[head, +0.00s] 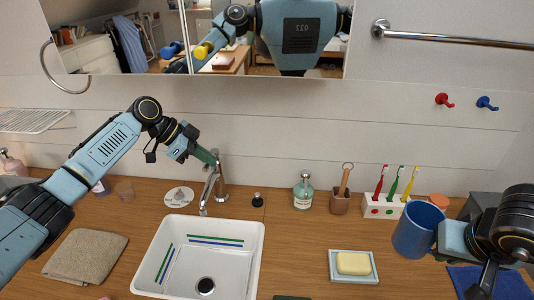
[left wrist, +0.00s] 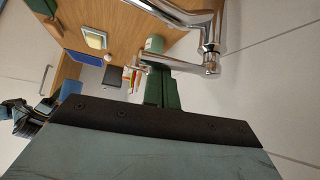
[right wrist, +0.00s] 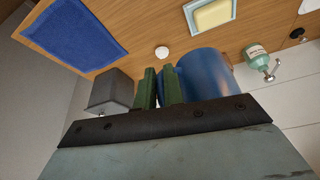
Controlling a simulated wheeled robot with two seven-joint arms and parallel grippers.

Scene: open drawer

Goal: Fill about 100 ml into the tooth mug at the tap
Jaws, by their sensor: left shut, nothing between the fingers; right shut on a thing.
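The blue tooth mug (head: 419,229) is at the right of the counter, upright or nearly so; I cannot tell if it touches the counter. My right gripper (head: 440,238) is shut on the mug; its green fingers also show against the blue mug wall (right wrist: 208,78) in the right wrist view. The mug's inside is hidden. The chrome tap (head: 219,183) stands behind the white sink (head: 255,245), with no water seen at its spout. My left gripper (head: 209,157) is shut and empty beside the top of the tap, close to its lever; I cannot tell if they touch.
A soap dish (head: 353,278), green bottle (head: 303,192), tumbler with a brush (head: 340,201) and toothbrush holder (head: 386,207) stand between sink and mug. A folded towel (head: 85,255) lies left of the sink. A blue cloth (head: 515,285) lies at the right. A mirror (head: 130,40) hangs above.

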